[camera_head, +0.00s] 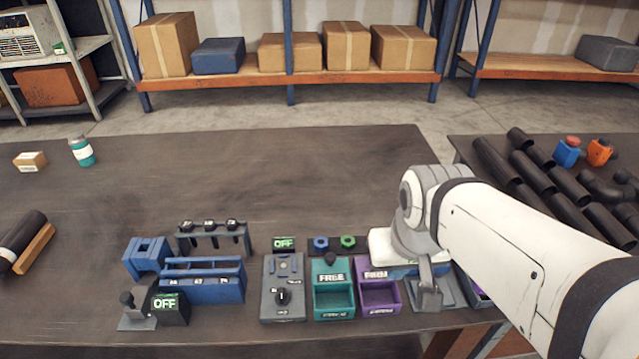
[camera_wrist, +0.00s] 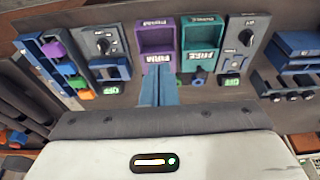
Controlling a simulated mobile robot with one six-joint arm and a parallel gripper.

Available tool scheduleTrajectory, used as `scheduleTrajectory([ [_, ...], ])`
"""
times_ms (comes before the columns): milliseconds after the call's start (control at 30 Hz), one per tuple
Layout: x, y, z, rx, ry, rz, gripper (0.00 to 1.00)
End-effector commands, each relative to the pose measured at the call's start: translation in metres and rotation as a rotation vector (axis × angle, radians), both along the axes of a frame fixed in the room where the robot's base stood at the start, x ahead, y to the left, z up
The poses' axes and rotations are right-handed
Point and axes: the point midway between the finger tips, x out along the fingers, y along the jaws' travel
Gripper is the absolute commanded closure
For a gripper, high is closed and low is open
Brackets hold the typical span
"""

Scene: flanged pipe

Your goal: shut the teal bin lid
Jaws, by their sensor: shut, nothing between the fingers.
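The teal bin (camera_head: 333,303) stands near the table's front edge with its inside showing, so it is open. A teal panel marked FREE (camera_head: 331,277) rises at its back, with a dark knob above; I take this as the raised lid. In the wrist view, the teal bin (camera_wrist: 203,36) is right of the purple bin (camera_wrist: 157,37). In the wrist view, my gripper (camera_wrist: 158,70) overlaps the purple bin's label end, apart from the teal bin.
A grey switch box (camera_head: 283,300) stands just left of the teal bin. Blue and green nuts (camera_head: 334,243) sit on a dark holder behind it. A blue slotted rack (camera_head: 203,284) stands further left. The table's middle behind these is clear. Pipes (camera_head: 540,180) lie on the right table.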

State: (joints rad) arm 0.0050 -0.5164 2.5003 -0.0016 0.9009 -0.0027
Motion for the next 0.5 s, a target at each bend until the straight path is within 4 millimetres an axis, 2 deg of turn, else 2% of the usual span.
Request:
scheduleTrajectory([
  [300,0.004,0.001,0.003,0.0,0.008,0.005,1.0],
  [367,0.011,0.003,0.006,0.0,0.022,0.012,1.0],
  [433,0.025,-0.006,0.012,0.001,0.049,0.021,1.0],
  [500,0.044,-0.002,0.018,0.001,0.085,0.038,1.0],
])
